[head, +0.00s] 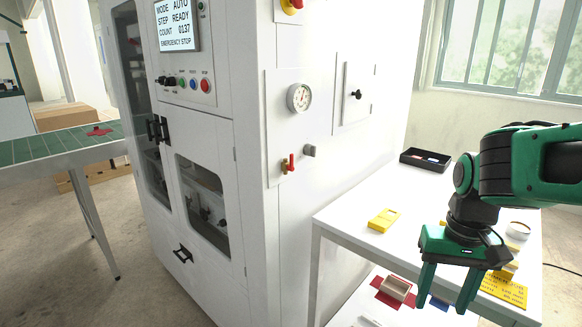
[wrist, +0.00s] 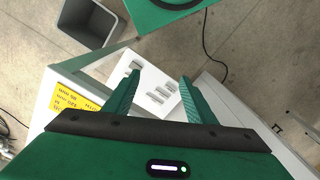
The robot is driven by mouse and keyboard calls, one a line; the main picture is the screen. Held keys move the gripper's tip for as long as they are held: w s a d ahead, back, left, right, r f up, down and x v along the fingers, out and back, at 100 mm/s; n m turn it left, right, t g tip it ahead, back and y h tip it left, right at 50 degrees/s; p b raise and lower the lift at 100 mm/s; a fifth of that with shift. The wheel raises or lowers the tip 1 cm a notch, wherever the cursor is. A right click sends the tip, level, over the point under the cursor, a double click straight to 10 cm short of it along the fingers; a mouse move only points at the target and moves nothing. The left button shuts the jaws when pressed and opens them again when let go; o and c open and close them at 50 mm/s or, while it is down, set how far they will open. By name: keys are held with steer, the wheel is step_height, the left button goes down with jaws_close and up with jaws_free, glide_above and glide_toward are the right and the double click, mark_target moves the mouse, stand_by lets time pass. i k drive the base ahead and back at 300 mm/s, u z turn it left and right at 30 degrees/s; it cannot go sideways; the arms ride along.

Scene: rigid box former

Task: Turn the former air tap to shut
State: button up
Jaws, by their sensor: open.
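The air tap is a small brass valve with a red lever (head: 291,163), low on the white side panel of the box former (head: 290,220) in the head view. The lever looks roughly upright. A round pressure gauge (head: 299,97) is above it and a grey knob (head: 309,150) sits just to its right. My gripper (head: 446,298) is at the right, well apart from the tap, pointing down over the white table. It is open and empty. In the wrist view its fingers (wrist: 160,80) are spread over the table area; the tap is not in that view.
The white table (head: 345,219) stands right of the former, with a yellow block (head: 384,220), a black tray (head: 425,160) and a yellow sign (head: 503,289) on it. A grey bin (wrist: 88,22) and a cable (wrist: 207,50) are on the floor. A green conveyor (head: 60,147) is at left.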

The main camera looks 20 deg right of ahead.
mark_target(290, 167)
steer(key=z, duration=0.05)
steer(key=k, duration=0.5)
steer(key=z, duration=1.3)
steer(key=k, duration=1.1)
steer(key=u, duration=0.65)
steer(key=i, duration=1)
steer(key=z, duration=0.05)
